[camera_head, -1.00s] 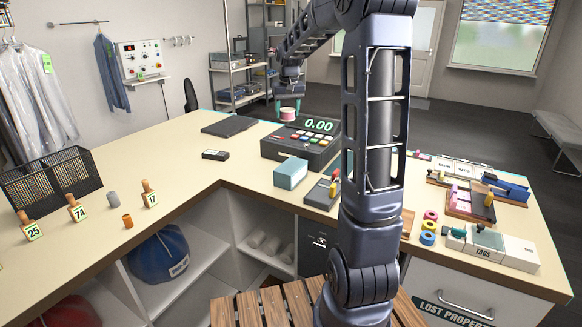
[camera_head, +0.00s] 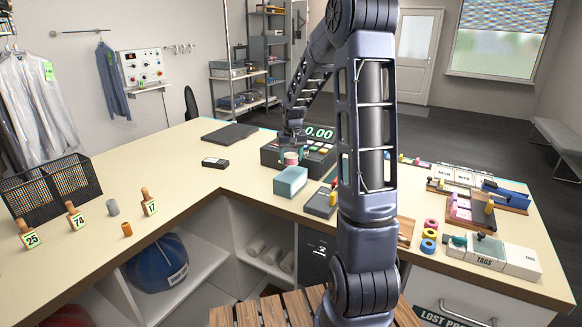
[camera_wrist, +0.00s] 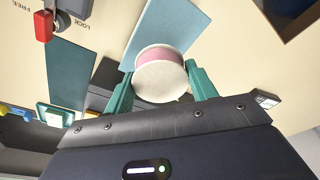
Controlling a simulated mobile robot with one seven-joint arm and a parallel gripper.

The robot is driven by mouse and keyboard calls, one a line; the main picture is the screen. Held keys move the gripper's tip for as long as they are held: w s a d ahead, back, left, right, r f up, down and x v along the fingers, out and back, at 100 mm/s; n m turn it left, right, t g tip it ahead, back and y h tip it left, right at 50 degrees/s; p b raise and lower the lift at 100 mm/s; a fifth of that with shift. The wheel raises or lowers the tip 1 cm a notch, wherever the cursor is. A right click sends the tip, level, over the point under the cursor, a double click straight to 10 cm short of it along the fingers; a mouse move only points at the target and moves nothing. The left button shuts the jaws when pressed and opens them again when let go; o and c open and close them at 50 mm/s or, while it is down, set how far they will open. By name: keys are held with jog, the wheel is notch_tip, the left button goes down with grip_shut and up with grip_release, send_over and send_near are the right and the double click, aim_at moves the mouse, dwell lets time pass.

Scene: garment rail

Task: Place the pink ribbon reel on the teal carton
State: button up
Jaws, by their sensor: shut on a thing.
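The pink ribbon reel (camera_head: 291,158) has pale round ends and a pink band. My gripper (camera_head: 292,150) is shut on it; in the wrist view the reel (camera_wrist: 160,76) sits between the two teal fingers. The teal carton (camera_head: 290,183) is a light blue-teal box on the counter, in front of the cash register. In the head view the reel appears at the carton's far top edge. In the wrist view a light blue panel, seemingly the carton (camera_wrist: 165,30), lies partly behind the reel. I cannot tell whether reel and carton touch.
The cash register (camera_head: 270,156) stands just behind the carton. A dark device with a red lever (camera_head: 320,203) stands right of it. A small black box (camera_head: 215,163) and a dark flat pad (camera_head: 229,134) lie to the left. The counter (camera_head: 180,180) left of the carton is clear.

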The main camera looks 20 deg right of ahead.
aim_at(291, 174)
jog(key=shift+f, duration=2.3)
jog(key=shift+f, duration=0.1)
jog(key=o, duration=1)
